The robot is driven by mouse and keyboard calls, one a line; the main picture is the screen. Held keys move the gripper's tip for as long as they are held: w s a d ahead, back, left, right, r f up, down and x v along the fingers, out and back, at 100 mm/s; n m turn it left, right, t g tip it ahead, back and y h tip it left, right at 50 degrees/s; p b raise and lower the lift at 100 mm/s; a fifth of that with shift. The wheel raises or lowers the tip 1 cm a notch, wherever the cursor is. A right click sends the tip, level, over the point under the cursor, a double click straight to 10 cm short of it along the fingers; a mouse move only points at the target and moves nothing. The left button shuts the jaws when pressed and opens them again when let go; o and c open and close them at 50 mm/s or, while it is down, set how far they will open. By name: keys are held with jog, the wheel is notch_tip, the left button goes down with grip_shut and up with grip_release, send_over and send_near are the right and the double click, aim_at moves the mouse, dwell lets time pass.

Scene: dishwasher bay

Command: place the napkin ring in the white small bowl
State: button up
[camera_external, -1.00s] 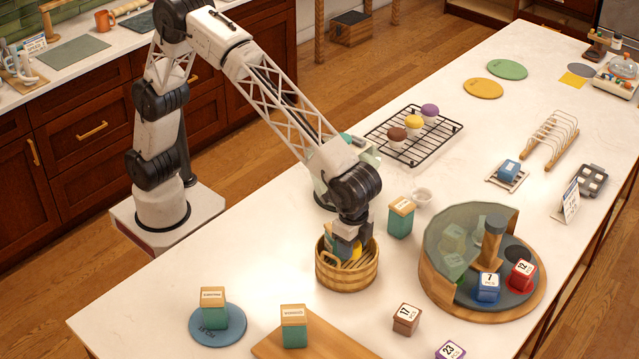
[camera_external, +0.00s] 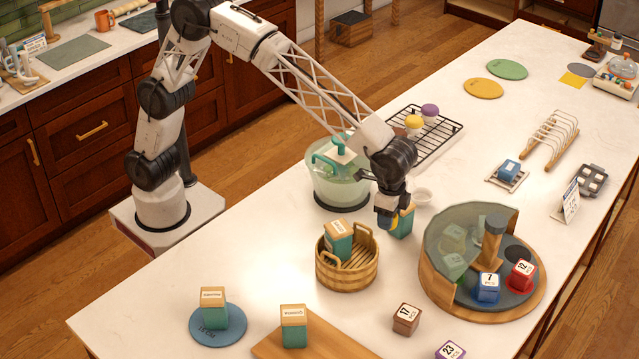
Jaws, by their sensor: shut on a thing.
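My gripper (camera_external: 385,217) is above the island counter, right of the wooden basket and in front of a green canister. It is shut on a small yellow thing (camera_external: 393,223), mostly hidden by the fingers; I take it for the napkin ring, but its shape is not clear. The gripper appears apart from the bowl.
The green canister (camera_external: 404,226) stands close by my gripper. The wooden basket (camera_external: 347,272) holds another canister. A glass drink vessel (camera_external: 335,185) stands to the left, a round wooden turntable (camera_external: 440,290) to the right. A black rack (camera_external: 447,140) lies behind.

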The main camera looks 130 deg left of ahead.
jog(key=a, duration=0.4)
jog(key=s+a+n, duration=0.1)
jog(key=a, duration=0.3)
jog(key=a+n, duration=0.1)
jog(key=a, duration=0.4)
jog(key=shift+s+f, duration=0.1)
jog(key=shift+s, duration=0.25)
jog(key=s+a+n, duration=0.2)
jog(key=s+a, duration=0.2)
jog(key=a, duration=0.9)
jog(key=shift+a+f+n, duration=0.15)
jog(key=shift+a+n, duration=0.15)
send_over(422, 190)
jog(key=w+d, duration=0.2)
jog(key=d, duration=0.1)
jog(key=shift+s+a+f, duration=0.15)
jog(key=shift+f, duration=1.4)
jog(key=shift+s+a+f, duration=0.1)
jog(key=shift+f, duration=1.45)
jog(key=shift+f, duration=0.1)
jog(key=shift+f, duration=1.9)
